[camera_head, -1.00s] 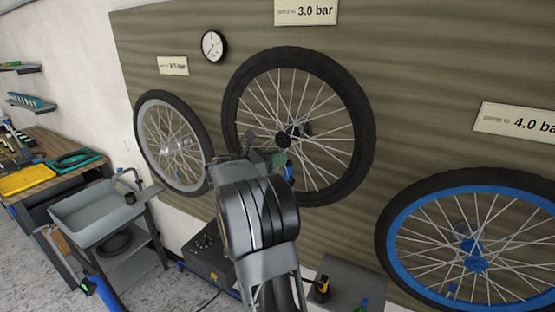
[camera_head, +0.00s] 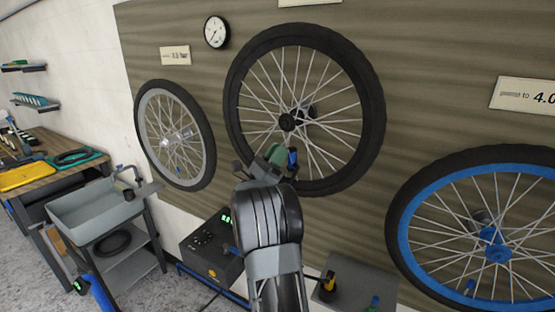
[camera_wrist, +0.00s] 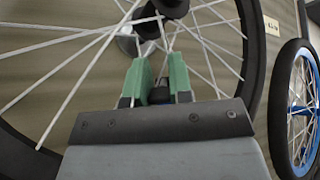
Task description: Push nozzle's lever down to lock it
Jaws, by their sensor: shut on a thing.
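My gripper (camera_head: 280,157) is in front of the lower part of the middle black-rimmed wheel (camera_head: 372,105), below its hub. In the wrist view its two green fingers (camera_wrist: 160,82) are closed around a small dark thing with a bluish tint (camera_wrist: 160,92), which looks like the nozzle. In the head view a blue part of it (camera_head: 292,157) shows just right of the fingers. The lever cannot be told apart, and whether the nozzle sits on a valve is hidden. The hub (camera_wrist: 148,20) and spokes lie just beyond the fingertips.
A small silver-rimmed wheel (camera_head: 151,122) hangs at left and a blue-rimmed wheel (camera_head: 399,215) at right on the board. A pump box (camera_head: 208,250) with a green display stands below. A grey sink cart (camera_head: 92,207) and workbench (camera_head: 60,150) are at left.

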